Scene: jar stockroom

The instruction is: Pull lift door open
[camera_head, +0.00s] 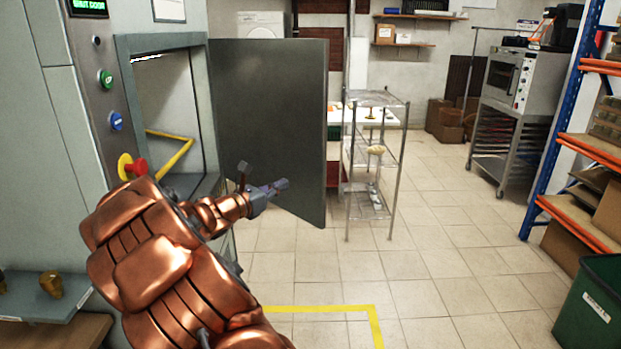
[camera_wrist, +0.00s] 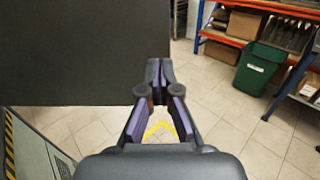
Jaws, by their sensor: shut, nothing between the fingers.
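The lift door (camera_head: 272,120) is a dark grey panel. It stands swung wide open to the right of the lift opening (camera_head: 165,95) in the grey cabinet on the left. My gripper (camera_head: 282,184) is in front of the door's lower part, with empty fingers together. In the wrist view the door (camera_wrist: 70,50) fills the upper left, and my gripper (camera_wrist: 153,66) points across its lower right edge with the fingertips meeting. I cannot tell whether the fingers touch the door. No handle shows on the visible face.
A wire shelf trolley (camera_head: 376,150) stands just right of the door. An orange and blue rack (camera_head: 575,150) and a green bin (camera_head: 590,305) are at the right. Open tiled floor with a yellow line (camera_head: 330,308) lies between. A control panel (camera_head: 105,90) is beside the opening.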

